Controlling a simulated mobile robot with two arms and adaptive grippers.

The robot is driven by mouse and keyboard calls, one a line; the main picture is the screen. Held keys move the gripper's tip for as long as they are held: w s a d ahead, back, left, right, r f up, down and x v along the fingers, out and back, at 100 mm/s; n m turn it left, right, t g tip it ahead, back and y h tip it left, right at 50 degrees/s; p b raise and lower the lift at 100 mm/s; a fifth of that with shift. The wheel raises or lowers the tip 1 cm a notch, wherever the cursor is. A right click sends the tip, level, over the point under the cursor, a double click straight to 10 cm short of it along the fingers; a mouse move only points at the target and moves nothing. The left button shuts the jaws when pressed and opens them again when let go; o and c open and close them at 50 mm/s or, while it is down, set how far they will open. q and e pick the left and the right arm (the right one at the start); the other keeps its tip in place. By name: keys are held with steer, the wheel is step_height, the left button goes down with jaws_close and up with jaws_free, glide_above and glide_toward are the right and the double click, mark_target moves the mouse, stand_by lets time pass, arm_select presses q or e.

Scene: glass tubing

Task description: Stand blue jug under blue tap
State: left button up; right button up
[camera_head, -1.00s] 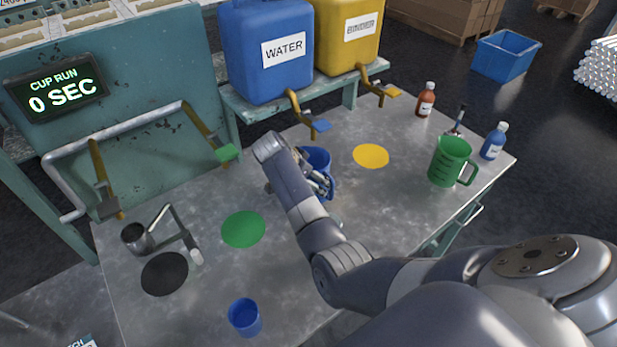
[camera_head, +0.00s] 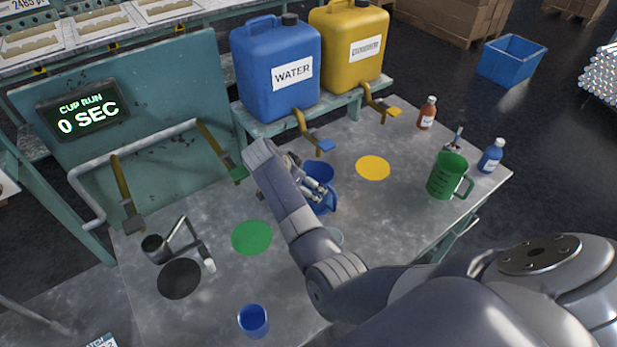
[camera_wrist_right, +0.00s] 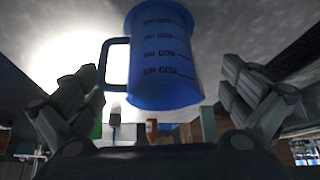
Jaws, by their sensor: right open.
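The blue jug (camera_head: 318,174) stands upright on the grey table, in front of the blue tap (camera_head: 311,133) of the blue water canister. Whether it is exactly below the spout I cannot tell. My right gripper (camera_head: 305,189) is at the jug's left front and partly hides it. In the right wrist view, the jug (camera_wrist_right: 167,65) shows upside down with its handle to the left. The open fingers of the right gripper (camera_wrist_right: 167,105) lie on either side, with gaps to the jug. My left gripper is not in view.
The water canister (camera_head: 275,66) and yellow canister (camera_head: 348,45) stand on a raised shelf behind. A green jug (camera_head: 446,176), blue bottle (camera_head: 491,156) and brown bottle (camera_head: 427,113) stand right. A blue cup (camera_head: 253,321) is at the front. Green (camera_head: 251,238) and yellow (camera_head: 373,168) discs lie clear.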

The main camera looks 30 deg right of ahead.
arm_select(q)
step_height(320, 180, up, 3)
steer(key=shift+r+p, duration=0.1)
steer(key=shift+p, duration=1)
arm_select(e)
steer(key=v, duration=0.3)
steer(key=shift+a+r, duration=0.2)
steer(key=shift+r, duration=0.1)
